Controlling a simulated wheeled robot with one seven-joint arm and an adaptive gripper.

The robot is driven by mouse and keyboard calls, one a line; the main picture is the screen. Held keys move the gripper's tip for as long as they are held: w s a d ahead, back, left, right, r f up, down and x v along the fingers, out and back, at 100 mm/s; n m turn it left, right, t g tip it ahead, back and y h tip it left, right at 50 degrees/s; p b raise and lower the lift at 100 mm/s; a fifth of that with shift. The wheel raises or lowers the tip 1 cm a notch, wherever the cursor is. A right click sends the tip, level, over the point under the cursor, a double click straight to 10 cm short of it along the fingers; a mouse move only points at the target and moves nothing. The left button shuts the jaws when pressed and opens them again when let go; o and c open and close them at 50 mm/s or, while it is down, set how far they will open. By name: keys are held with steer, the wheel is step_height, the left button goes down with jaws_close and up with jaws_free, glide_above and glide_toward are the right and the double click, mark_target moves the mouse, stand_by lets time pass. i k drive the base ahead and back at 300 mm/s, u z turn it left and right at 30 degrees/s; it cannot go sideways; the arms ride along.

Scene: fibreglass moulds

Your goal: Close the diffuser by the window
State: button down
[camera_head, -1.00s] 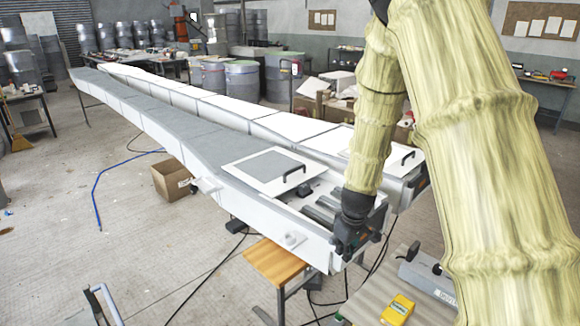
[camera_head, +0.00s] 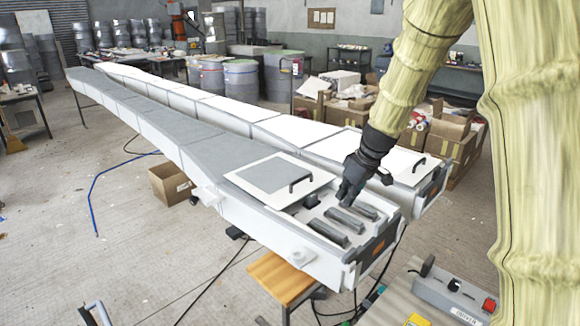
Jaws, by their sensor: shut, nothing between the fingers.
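Two long, pale mould-like bodies run side by side from the back left to the front right. The nearer one (camera_head: 178,150) has a white-framed panel (camera_head: 240,181) with a grey centre and a black handle (camera_head: 299,184). In front of this panel its end bay is open and shows several grey bars (camera_head: 325,232). The farther body (camera_head: 230,112) has a white panel (camera_head: 375,158) with a black handle (camera_head: 419,165). I cannot tell which part is the diffuser. No window shows. My gripper (camera_head: 343,202) is shut and empty at the open bay's far side, right of the nearer handle. Contact is unclear.
A wooden stool (camera_head: 280,277) stands below the near body's end. A grey control box (camera_head: 450,290) with a red button sits at the lower right. Cardboard boxes (camera_head: 440,140) stand behind. A small box (camera_head: 172,183) and a blue hose (camera_head: 95,195) lie on the floor.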

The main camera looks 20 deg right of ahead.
mark_target(279, 180)
steer(key=i, duration=1.2)
